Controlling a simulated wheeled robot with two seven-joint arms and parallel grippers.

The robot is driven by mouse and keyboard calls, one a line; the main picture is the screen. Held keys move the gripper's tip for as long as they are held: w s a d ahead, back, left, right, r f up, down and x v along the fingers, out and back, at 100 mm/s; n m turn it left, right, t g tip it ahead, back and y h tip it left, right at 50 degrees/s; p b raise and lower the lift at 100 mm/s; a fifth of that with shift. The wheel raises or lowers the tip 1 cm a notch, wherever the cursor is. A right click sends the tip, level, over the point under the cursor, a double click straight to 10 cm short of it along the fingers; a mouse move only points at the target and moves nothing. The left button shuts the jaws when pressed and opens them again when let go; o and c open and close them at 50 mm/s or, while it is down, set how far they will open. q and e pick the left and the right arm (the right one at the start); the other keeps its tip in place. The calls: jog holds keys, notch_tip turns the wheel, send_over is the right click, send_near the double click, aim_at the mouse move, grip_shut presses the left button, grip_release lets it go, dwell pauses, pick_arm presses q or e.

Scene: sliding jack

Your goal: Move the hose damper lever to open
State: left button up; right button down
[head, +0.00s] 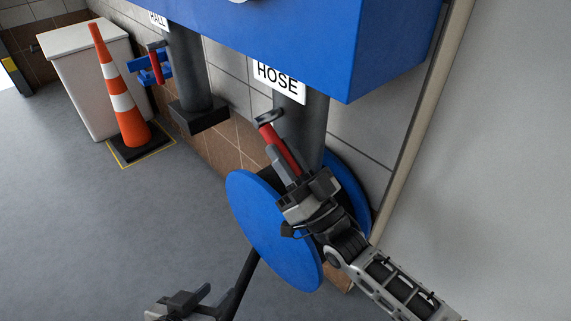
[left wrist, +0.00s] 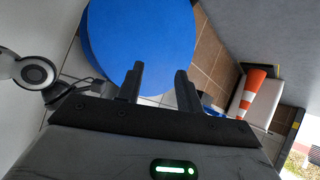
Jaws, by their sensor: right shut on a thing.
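The hose damper lever (head: 283,150) has a red grip and a grey end piece. It lies tilted across the dark pipe (head: 304,125) under the HOSE label (head: 278,79) in the head view. My right gripper (head: 289,168) is shut on the lower part of the red grip, and its fingers and body hide that part of the lever. My left gripper (head: 194,298) is low in the head view, away from the lever. The left wrist view shows its two fingers apart with nothing between them (left wrist: 159,75).
A blue hose reel (head: 255,215) stands below the pipe, close to my right gripper. A second pipe (head: 188,70) with a red lever (head: 155,65) is under the HALL label. A traffic cone (head: 122,95) and white cabinet (head: 80,70) stand left.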

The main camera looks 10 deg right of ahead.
aim_at(287, 156)
pick_arm(q)
jog(key=shift+d+r, duration=0.1)
jog(key=shift+r, duration=0.05)
